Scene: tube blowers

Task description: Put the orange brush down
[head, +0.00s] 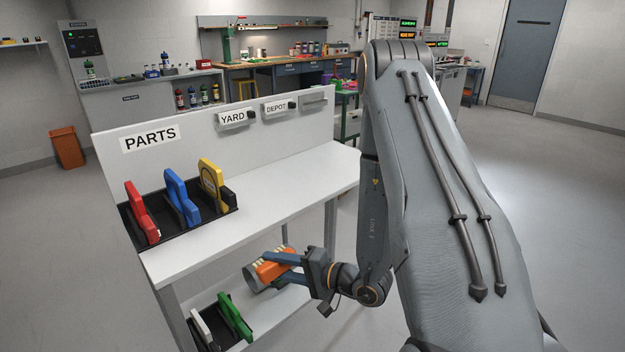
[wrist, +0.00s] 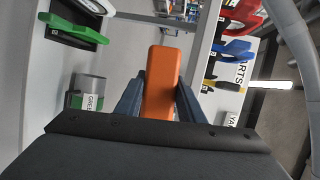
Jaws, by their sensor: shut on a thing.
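My gripper (head: 283,268) is shut on the orange brush (head: 268,271) in the head view, at the height of the lower shelf (head: 286,303) of the white bench. Pale bristle-like tips show at the brush's upper edge. In the wrist view the orange brush (wrist: 162,80) sits between the two blue-grey fingers of my gripper (wrist: 160,92) and points away from the camera. The brush seems held clear of the shelf, but its underside is hidden.
A green part (head: 234,317) and a white part sit in a lower black rack. Red, blue and yellow parts stand in the upper rack (head: 227,212).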

